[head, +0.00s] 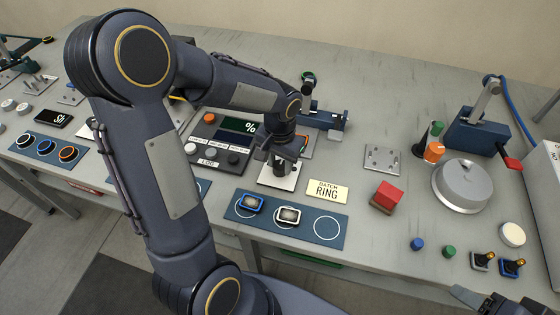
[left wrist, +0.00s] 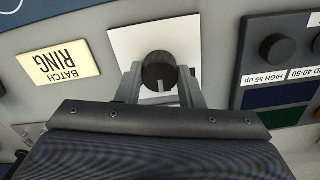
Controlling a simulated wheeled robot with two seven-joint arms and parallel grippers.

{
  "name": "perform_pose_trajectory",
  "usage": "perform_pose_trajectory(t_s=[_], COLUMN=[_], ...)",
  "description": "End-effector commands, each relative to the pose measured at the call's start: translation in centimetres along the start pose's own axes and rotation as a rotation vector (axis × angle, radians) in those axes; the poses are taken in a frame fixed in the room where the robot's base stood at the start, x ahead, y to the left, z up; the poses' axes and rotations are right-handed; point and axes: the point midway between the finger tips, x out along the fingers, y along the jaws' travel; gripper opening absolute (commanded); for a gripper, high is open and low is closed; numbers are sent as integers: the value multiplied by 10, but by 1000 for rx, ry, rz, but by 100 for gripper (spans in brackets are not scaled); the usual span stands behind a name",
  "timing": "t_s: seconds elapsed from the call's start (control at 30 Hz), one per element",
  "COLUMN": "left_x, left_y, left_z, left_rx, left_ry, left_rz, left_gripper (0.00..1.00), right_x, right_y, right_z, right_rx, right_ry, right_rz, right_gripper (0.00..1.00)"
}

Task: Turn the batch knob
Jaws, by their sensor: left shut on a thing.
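The batch knob (left wrist: 159,66) is a round black knob with a white pointer line, on a square white plate (left wrist: 206,30). In the left wrist view the pointer line points toward the bottom of the picture, at my gripper body. My left gripper (left wrist: 160,76) is shut on the knob, with one grey finger on each side of it. In the head view my left gripper (head: 281,163) is over the white plate (head: 279,182) and mostly hides the knob. A cream sign (head: 327,191) reading "BATCH RING" lies beside the plate. A dark part at the bottom right edge may be my right gripper (head: 478,298).
A grey panel (head: 206,163) with buttons and a display lies left of the plate. A blue mat (head: 300,232) with two ring-like parts lies in front. A red block (head: 386,196), a steel disc (head: 463,184) and a blue clamp device (head: 477,132) stand to the right.

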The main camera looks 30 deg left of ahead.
Motion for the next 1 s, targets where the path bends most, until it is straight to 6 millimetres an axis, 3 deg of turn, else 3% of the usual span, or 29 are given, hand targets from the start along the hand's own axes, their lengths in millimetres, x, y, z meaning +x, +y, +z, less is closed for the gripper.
perform_pose_trajectory(t_s=[1.0], left_x=[-1], left_y=[-1], left_z=[0], left_rx=[837], left_ry=[0], left_rz=[-1], left_gripper=[11], right_x=[-5], right_y=[-2], right_z=[-2], right_rx=[0], right_ry=[0], right_rz=[0], right_gripper=[57])
